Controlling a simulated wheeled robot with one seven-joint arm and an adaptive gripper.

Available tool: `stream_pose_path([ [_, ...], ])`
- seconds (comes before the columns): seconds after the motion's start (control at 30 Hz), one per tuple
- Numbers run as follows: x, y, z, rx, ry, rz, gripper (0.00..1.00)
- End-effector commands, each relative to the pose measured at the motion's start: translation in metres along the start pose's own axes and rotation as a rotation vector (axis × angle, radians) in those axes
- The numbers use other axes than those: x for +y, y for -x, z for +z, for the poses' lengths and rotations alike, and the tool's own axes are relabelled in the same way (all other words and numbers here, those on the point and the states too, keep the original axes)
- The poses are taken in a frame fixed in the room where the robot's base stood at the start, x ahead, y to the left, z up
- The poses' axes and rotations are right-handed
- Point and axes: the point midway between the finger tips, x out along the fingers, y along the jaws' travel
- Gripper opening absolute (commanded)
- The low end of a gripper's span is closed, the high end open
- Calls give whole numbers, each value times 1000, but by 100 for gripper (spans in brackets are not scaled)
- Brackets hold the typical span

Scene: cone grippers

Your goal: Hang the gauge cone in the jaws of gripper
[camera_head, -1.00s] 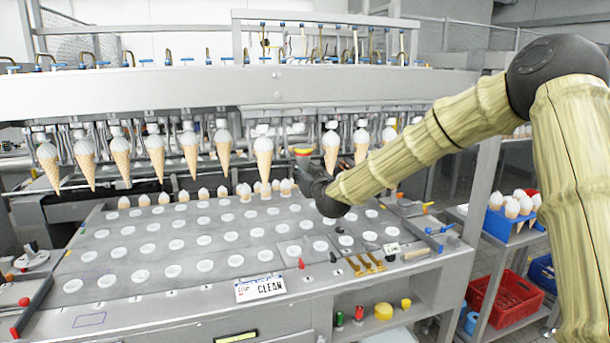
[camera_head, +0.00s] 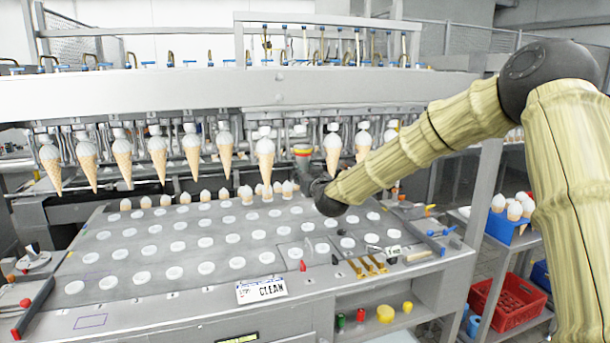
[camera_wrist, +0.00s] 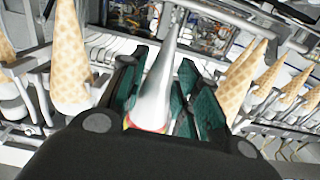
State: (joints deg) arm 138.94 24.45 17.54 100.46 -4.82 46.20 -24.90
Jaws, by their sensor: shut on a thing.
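The gauge cone (camera_wrist: 156,92) is a smooth grey metal cone with a red and yellow band at its wide end. My gripper (camera_wrist: 158,82) is shut on it, with green-padded fingers on both sides. In the head view the gauge cone's banded top (camera_head: 303,150) stands in the gap between two hanging waffle cones, just under the row of jaws. The jaws (camera_head: 300,131) above it show only in part, and I cannot tell whether the cone touches them. My fingers are largely hidden behind my wrist in the head view.
Waffle cones (camera_head: 265,155) hang close to the left, and another hanging cone (camera_head: 332,150) is close to the right. Below is a grey plate with rows of white discs (camera_head: 237,262). A blue crate of cones (camera_head: 508,230) and a red crate (camera_head: 508,303) stand at right.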

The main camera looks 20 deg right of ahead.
Motion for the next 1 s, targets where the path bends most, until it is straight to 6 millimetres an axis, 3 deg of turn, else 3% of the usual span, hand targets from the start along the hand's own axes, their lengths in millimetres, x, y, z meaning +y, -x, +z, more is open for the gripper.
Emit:
stream_pose_path([
  [1.0, 0, -27, 0, 1, 0, 0, 15],
])
